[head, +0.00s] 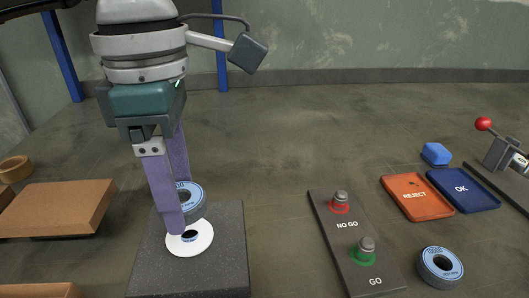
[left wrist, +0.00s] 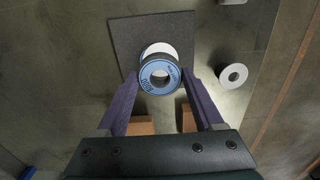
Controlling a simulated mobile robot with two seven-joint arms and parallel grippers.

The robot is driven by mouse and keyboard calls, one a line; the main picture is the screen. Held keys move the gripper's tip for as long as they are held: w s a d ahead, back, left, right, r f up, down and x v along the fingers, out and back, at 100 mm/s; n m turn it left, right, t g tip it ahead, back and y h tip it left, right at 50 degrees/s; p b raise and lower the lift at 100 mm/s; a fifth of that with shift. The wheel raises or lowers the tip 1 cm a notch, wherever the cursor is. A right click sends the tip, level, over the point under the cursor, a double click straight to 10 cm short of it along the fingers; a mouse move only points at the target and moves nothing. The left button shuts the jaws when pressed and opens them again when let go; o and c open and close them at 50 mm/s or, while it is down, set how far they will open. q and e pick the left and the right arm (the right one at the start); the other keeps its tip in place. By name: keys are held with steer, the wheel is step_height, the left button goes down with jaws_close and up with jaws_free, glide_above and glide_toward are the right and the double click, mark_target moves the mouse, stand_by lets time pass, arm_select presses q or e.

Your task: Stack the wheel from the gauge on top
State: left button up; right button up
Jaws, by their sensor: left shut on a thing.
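My left gripper (head: 180,207) is shut on a blue-labelled grey wheel (head: 193,197). The wheel lies flat between the fingertips, held above the dark grey plate (head: 225,275). In the left wrist view the held wheel (left wrist: 160,88) partly covers a white-faced disc (left wrist: 158,47) on the plate. In the head view this white-faced disc (head: 203,246) lies flat, its left part behind a finger. The gauge (head: 348,225) stands to the right, with a NO GO post (head: 340,198) and a GO post (head: 366,245), both bare of wheels. My right gripper is not in view.
Another blue-labelled wheel (head: 428,283) lies right of the gauge. An orange REJECT tray (head: 410,207), blue OK tray (head: 478,203), blue block (head: 436,153) and red-knobbed lever device (head: 497,150) are farther right. A cardboard box (head: 60,205) is at left.

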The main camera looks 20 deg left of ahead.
mark_target(189, 235)
arm_select(q)
step_height(189, 235, down, 4)
steer(key=shift+s+d+f+b, duration=0.1)
steer(key=shift+b, duration=1.15)
steer(key=o, duration=1)
steer(key=shift+f, duration=0.15)
steer(key=shift+c, duration=0.2)
steer(key=o, duration=0.4)
steer(key=shift+o, duration=0.2)
